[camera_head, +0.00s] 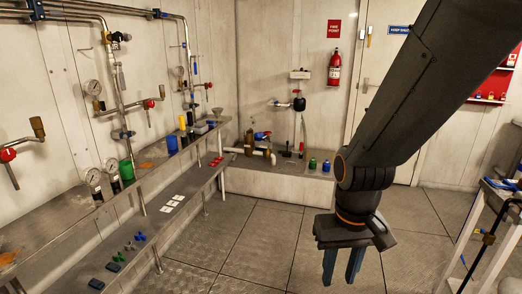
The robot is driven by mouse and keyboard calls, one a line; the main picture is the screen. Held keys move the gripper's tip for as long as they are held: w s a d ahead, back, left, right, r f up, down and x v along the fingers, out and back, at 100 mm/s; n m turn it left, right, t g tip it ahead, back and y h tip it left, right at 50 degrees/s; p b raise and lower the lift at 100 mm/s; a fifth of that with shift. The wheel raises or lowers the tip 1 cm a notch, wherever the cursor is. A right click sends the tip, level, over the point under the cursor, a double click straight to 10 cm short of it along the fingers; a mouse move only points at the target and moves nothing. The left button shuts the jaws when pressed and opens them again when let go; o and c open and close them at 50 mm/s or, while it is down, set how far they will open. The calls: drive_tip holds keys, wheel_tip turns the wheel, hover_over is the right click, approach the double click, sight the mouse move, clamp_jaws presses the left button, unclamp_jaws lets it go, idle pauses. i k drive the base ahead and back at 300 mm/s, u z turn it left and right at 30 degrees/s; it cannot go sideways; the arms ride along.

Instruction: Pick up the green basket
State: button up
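A small green cylindrical container (127,171) stands upright on the upper shelf at the left, between a pressure gauge and a blue container. It is the green thing most like a basket, but it is too small to tell for sure. My gripper (341,274) hangs down at the lower right over the floor, far from the green container. Its two blue fingers are spread apart with nothing visible between them. The lower fingertips are near the picture's bottom edge.
The upper shelf (60,222) also holds a blue container (172,143). Small parts and white cards (172,203) lie on the lower shelf. Pipes and valves line the left wall. A cart (488,235) stands at the right. The floor (255,245) between is clear.

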sight(312, 165)
drive_tip(key=z, duration=0.05)
drive_tip(key=i, duration=1.9)
drive_tip(key=z, duration=0.25)
drive_tip(key=i, duration=1.8)
drive_tip(key=z, duration=0.35)
drive_tip(key=i, duration=0.85)
